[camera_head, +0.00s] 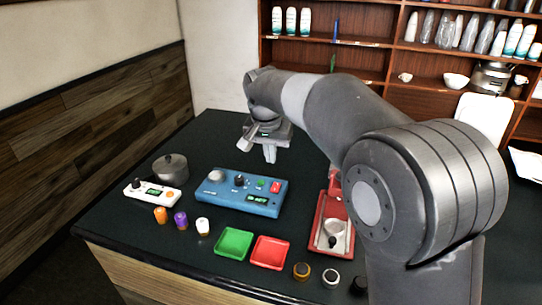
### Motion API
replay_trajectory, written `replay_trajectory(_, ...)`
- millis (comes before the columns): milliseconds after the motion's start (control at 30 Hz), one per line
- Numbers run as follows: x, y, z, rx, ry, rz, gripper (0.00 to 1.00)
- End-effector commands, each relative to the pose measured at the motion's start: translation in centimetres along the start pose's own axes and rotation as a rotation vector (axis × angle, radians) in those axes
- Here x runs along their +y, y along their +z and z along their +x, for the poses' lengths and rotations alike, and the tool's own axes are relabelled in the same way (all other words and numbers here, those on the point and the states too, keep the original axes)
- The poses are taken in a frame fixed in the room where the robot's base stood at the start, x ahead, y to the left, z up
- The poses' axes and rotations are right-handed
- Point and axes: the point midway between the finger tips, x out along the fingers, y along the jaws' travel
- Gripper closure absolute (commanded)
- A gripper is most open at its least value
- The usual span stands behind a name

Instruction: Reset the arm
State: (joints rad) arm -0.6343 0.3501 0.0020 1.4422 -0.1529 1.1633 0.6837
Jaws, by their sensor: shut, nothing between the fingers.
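My arm (345,105) reaches out from the lower right over the dark table, with its wrist at the upper left. My gripper (269,155) points down above the table, behind the blue control box (240,193). Its fingers are together and nothing shows between them. It appears apart from the objects on the table.
Shelves (370,45) stand behind.

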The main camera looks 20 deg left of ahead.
Motion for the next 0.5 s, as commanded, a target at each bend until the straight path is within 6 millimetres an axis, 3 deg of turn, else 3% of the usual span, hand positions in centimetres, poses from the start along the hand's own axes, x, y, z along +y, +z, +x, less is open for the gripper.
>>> replay_trajectory(167,0.3,0.0,-0.1,0.001,-0.001,0.001,1.00)
replay_trajectory(267,1.9,0.1,-0.9,0.007,-0.006,0.005,1.00)
replay_trajectory(367,5.0,0.6,-2.3,0.018,-0.014,0.008,1.00)
replay_trajectory(500,10.5,2.1,-4.5,0.041,-0.026,0.008,1.00)
